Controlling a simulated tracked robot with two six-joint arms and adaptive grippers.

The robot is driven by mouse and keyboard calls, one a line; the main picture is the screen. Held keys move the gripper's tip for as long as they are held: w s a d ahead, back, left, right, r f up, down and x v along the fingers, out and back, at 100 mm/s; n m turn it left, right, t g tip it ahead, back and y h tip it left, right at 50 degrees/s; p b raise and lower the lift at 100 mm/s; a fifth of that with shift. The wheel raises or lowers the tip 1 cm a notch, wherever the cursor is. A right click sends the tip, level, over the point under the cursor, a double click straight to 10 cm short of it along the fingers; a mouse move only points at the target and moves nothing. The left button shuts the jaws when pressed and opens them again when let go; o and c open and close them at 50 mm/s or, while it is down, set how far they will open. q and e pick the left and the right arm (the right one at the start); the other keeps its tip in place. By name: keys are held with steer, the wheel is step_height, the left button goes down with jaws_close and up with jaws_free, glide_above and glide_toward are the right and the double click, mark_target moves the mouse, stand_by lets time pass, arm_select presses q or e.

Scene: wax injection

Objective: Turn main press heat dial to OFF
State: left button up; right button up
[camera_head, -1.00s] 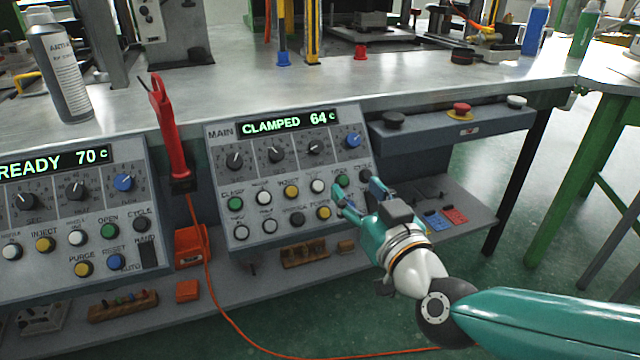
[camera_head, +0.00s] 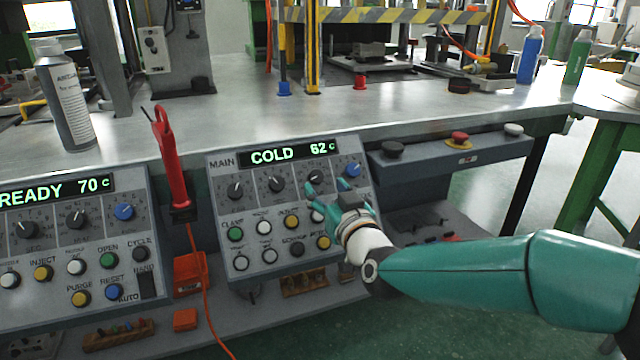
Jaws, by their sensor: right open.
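The main press panel (camera_head: 215,215) is at the middle, its green display (camera_head: 293,153) reading "COLD 62 C". I cannot read which dial is marked heat. I cannot tell if a finger touches a dial. My left gripper is not in view.
Coloured buttons, such as a green one (camera_head: 235,234), sit below the dials. A second panel (camera_head: 165,262) reading "READY 70 C" is at left, with a red-handled tool (camera_head: 170,160) between the panels. A switch box (camera_head: 455,160) juts out at right. The bench top (camera_head: 230,120) is behind.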

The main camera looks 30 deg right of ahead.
mark_target(318, 178)
steer(key=shift+x, duration=2.05)
steer(key=shift+c, duration=0.3)
